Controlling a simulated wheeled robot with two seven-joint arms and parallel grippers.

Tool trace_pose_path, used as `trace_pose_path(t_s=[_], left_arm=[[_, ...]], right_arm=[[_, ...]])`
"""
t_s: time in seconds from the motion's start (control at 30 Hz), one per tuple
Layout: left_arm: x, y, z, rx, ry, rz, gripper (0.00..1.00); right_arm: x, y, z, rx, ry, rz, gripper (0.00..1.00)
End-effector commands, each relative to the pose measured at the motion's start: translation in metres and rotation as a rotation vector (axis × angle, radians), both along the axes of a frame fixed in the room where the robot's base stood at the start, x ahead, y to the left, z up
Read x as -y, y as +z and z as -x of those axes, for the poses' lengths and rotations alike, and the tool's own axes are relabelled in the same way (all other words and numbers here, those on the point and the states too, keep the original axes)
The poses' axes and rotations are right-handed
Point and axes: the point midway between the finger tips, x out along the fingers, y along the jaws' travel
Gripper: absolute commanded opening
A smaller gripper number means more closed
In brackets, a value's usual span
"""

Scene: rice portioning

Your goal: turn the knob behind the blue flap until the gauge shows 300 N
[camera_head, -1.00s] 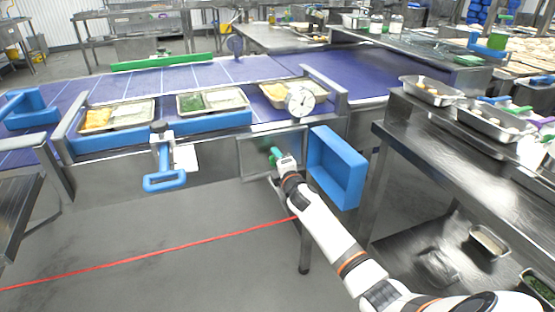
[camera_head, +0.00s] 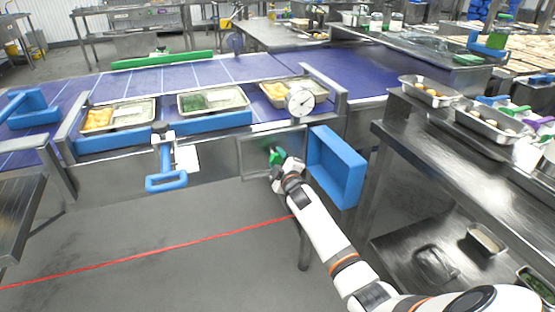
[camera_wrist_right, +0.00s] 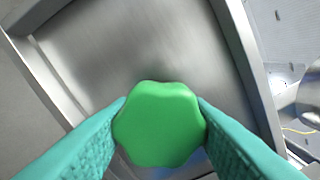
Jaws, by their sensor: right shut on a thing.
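The green lobed knob (camera_wrist_right: 160,124) fills the middle of the right wrist view, between the two teal fingers of my right gripper. My right gripper (camera_head: 279,160) is shut on the knob, inside the grey recess (camera_head: 256,150) in the machine's front. In the head view the knob (camera_head: 275,154) is partly hidden by the gripper. The blue flap (camera_head: 337,168) stands open to the right of the recess. The round white gauge (camera_head: 300,101) sits above the recess; its reading is too small to tell. My left gripper is not in view.
A blue-handled lever (camera_head: 166,182) hangs on the machine front, left of the recess. Food trays (camera_head: 213,101) stand along the blue belt above. A steel table (camera_head: 480,170) with trays stands close to the right of my arm. The floor before the machine is clear.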

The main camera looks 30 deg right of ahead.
Motion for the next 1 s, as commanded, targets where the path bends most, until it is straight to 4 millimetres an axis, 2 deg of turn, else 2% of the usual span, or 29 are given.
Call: trace_pose_path(t_s=[0.47,0.5,0.6,0.87,1.0], left_arm=[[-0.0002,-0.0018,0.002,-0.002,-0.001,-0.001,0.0],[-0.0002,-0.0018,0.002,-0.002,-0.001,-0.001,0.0],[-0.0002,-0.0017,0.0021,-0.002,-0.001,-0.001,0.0],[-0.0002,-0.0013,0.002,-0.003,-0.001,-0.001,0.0],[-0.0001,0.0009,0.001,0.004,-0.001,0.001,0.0]], right_arm=[[0.0002,-0.0025,0.0006,-0.002,-0.001,-0.014,0.2],[0.0002,-0.0025,0.0006,-0.002,-0.001,-0.014,0.48],[0.0001,-0.0021,0.0004,-0.001,-0.001,-0.013,0.64],[-0.0001,-0.0009,0.0004,0.001,0.0,-0.012,0.65],[-0.0023,-0.0006,0.0087,0.002,0.0,-0.012,0.65]])
